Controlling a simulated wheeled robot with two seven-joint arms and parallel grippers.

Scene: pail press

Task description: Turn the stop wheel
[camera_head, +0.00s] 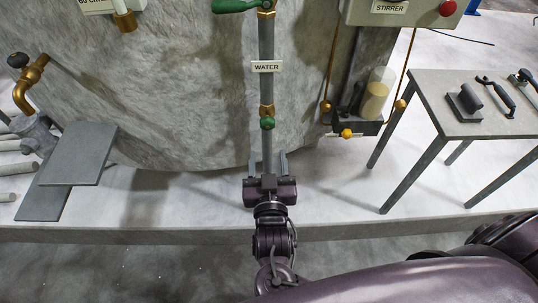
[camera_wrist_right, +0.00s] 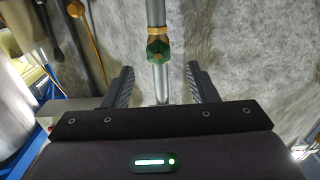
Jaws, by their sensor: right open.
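A vertical grey pipe (camera_head: 267,85) with a WATER label runs down in front of a large grey vessel. A small green handwheel (camera_head: 267,123) sits on a brass fitting low on this pipe; it also shows in the right wrist view (camera_wrist_right: 157,50). I take this as the stop wheel. My right gripper (camera_head: 267,163) is open and empty, below the wheel. In the right wrist view my right gripper (camera_wrist_right: 160,72) has a finger on each side of the pipe, with the wheel beyond the fingertips. My left gripper is not in view.
A green lever (camera_head: 236,6) tops the pipe. A STIRRER box (camera_head: 405,12) hangs at upper right, with a cup (camera_head: 376,95) below it. A grey table (camera_head: 462,128) with tools stands at right. Grey plates (camera_head: 75,155) and a brass tap (camera_head: 30,82) are at left.

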